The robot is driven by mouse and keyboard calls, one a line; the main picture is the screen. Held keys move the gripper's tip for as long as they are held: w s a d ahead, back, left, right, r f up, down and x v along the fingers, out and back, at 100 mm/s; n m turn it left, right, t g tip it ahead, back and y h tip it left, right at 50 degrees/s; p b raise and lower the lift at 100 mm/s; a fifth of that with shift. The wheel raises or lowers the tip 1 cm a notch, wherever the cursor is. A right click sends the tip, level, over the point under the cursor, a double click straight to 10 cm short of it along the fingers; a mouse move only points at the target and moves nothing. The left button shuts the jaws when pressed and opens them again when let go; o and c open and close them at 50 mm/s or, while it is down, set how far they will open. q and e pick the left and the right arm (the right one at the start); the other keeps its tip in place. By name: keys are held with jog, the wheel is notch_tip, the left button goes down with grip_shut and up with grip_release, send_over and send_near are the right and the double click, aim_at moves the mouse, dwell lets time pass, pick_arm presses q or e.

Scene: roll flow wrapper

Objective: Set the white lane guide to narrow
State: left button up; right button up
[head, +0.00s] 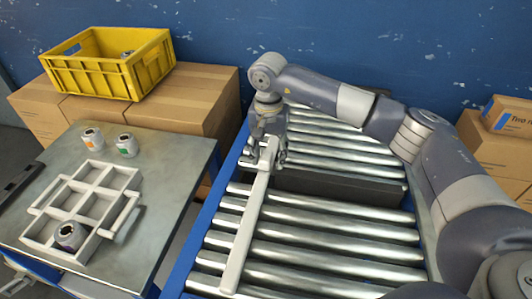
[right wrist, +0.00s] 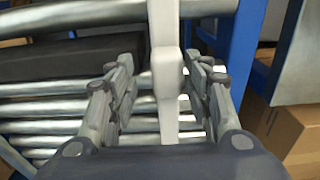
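The white lane guide (head: 245,235) is a long bar lying lengthwise over the metal rollers, near the left side of the conveyor. Its far end is at my right gripper (head: 268,148), which points down over it. In the right wrist view, the guide's white post or handle (right wrist: 168,75) stands between the two fingers of my right gripper (right wrist: 165,68). The fingers are apart, with a visible gap on the left of the white part and a narrower one on the right. My left gripper is not in view.
A dark crosspiece (head: 335,188) spans the conveyor rollers (head: 340,235). A blue side rail (head: 205,220) edges them. At left, a metal table (head: 165,155) holds a white divided tray (head: 85,165) and grey rolls. A yellow crate (head: 100,80) sits on cardboard boxes (head: 205,105).

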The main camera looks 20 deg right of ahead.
jog(key=shift+w+a+r, duration=0.1)
jog(key=shift+r, duration=0.25)
notch_tip(320, 180, up, 11)
jog(key=shift+r, duration=0.15)
dwell(0.6)
